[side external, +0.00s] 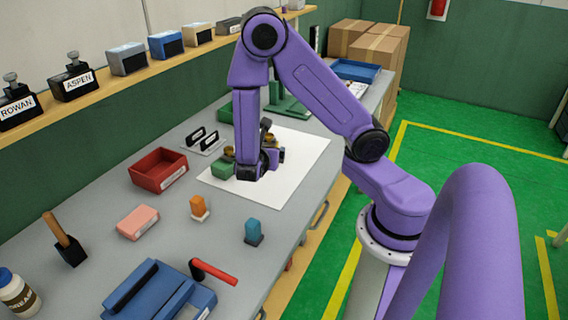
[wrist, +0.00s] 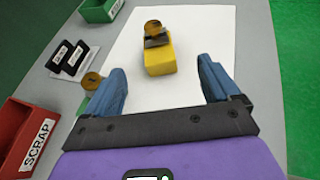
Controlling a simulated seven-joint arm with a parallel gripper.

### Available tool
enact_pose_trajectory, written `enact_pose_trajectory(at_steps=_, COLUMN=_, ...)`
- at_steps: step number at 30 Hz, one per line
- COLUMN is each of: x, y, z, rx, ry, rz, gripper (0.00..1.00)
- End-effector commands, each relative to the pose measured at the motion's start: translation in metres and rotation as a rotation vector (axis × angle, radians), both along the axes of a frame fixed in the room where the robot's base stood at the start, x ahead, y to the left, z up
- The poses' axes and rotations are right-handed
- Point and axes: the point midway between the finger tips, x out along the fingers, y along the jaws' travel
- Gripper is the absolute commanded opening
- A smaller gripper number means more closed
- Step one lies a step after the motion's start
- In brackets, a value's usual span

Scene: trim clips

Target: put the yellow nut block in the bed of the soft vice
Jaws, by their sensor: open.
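The yellow nut block (wrist: 158,58) stands on the white sheet in the wrist view, with a dark clip and a round brass-coloured piece on top. My gripper (wrist: 160,68) is open and empty, its two blue fingers apart on the near side of the block, which shows ahead between them. In the side external view my gripper (side external: 262,164) is low over the sheet, and I cannot make out the yellow block there. The soft vice, seemingly the blue body (side external: 160,292) with a red handle (side external: 214,272), sits at the bench's near end; its bed is hard to see.
A green block (side external: 223,168) with a brass piece stands left of my gripper. The red scrap tray (side external: 159,170), black clips (side external: 203,138), pink block (side external: 138,222), orange piece (side external: 198,207) and blue-grey piece (side external: 254,232) stand on the bench. The white sheet (side external: 290,165) has free room.

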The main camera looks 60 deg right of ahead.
Motion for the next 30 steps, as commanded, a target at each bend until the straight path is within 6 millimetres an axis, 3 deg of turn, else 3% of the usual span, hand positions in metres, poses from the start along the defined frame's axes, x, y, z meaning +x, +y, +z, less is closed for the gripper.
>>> enact_pose_trajectory(at_steps=5, x=-0.030, y=0.021, z=0.022, rx=0.181, ry=-0.108, rz=-0.139, gripper=0.89)
enact_pose_trajectory(at_steps=11, x=-0.081, y=0.058, z=0.039, rx=0.490, ry=-0.186, rz=-0.329, gripper=0.89)
enact_pose_trajectory(at_steps=21, x=-0.174, y=0.134, z=0.069, rx=1.041, ry=-0.118, rz=-0.609, gripper=0.89)
enact_pose_trajectory(at_steps=25, x=-0.197, y=0.151, z=0.080, rx=1.161, ry=-0.067, rz=-0.671, gripper=0.89)
enact_pose_trajectory(at_steps=30, x=-0.208, y=0.159, z=0.086, rx=1.218, ry=-0.037, rz=-0.703, gripper=0.89)
